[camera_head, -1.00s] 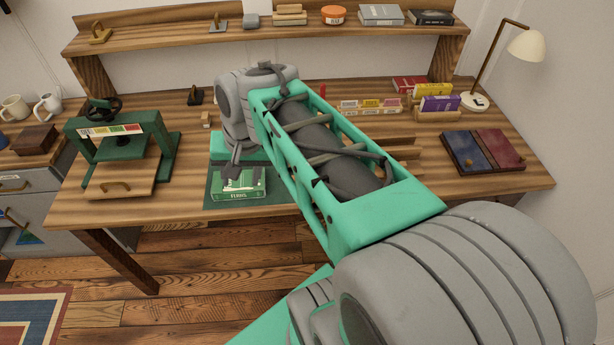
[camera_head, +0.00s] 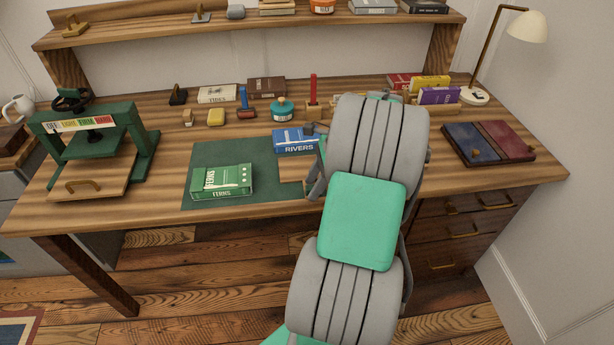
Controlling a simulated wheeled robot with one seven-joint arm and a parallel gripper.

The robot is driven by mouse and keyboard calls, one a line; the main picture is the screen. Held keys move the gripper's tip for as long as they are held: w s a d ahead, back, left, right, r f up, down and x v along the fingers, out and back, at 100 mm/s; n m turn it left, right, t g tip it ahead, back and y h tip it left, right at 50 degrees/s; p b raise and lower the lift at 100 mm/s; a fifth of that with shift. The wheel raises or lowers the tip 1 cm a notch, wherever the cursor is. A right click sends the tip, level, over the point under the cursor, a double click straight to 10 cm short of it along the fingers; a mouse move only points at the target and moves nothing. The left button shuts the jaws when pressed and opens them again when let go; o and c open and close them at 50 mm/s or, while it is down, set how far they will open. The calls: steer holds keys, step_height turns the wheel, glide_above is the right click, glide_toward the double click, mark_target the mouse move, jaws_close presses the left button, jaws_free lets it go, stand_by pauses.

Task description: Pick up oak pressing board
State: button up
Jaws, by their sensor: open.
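A flat wooden board with a brass handle (camera_head: 85,188) lies in the green press (camera_head: 95,140) at the left of the desk. A plain pale wooden piece (camera_head: 291,189) shows at the right of the dark green mat (camera_head: 262,160), partly hidden by my arm. I cannot tell for certain which is the oak pressing board. My gripper (camera_head: 315,182) is mostly hidden behind my arm. Only dark grey parts show, beside the pale wooden piece, and contact cannot be seen. It is open.
A green FERNS box (camera_head: 222,182) lies on the mat, with a blue RIVERS box (camera_head: 295,140) behind it. Small tools and a teal-lidded jar (camera_head: 282,109) stand behind. Two dark panels (camera_head: 488,143) and a lamp (camera_head: 475,95) are at the right. The desk's front left is clear.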

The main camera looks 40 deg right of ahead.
steer(key=shift+f, duration=0.1)
steer(key=shift+c, duration=0.5)
jaws_close()
